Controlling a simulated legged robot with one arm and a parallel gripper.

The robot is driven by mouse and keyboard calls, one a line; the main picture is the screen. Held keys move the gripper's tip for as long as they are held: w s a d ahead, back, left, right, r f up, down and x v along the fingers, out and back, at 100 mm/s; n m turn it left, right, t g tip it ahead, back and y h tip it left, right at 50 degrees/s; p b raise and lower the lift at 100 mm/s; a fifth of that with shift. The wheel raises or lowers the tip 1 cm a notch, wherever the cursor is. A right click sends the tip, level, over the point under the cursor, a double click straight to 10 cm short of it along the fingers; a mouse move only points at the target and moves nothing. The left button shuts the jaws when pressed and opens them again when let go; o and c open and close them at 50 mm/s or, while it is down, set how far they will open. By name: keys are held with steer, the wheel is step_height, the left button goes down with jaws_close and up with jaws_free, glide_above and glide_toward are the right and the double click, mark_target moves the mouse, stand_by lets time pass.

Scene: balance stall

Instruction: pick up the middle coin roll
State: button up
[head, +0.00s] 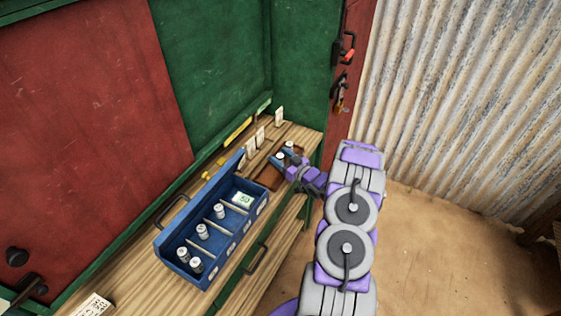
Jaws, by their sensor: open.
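Small grey-white coin rolls stand upright in two places. In the long blue tray (213,240), two rolls (189,259) share the near compartment, and single rolls stand in others, one (202,231) and another (219,210). I cannot tell whether another roll is hidden behind the gripper, nor whether the gripper touches anything.
A banknote bundle (242,199) lies in the long tray's far compartment. White cards (260,137) stand along the back of the wooden counter (150,280). A green wall (205,60) rises behind it. Tools (341,92) hang on the red post. The sandy floor (430,250) at right is mostly clear.

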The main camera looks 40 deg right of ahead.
steer(key=shift+d, duration=0.2)
steer(key=shift+c, duration=0.7)
steer(key=shift+a+r, duration=0.1)
steer(key=shift+a, duration=0.4)
steer(key=c, duration=0.6)
steer(key=shift+d, duration=0.1)
steer(key=c, duration=0.3)
steer(key=shift+d, duration=0.2)
jaws_close()
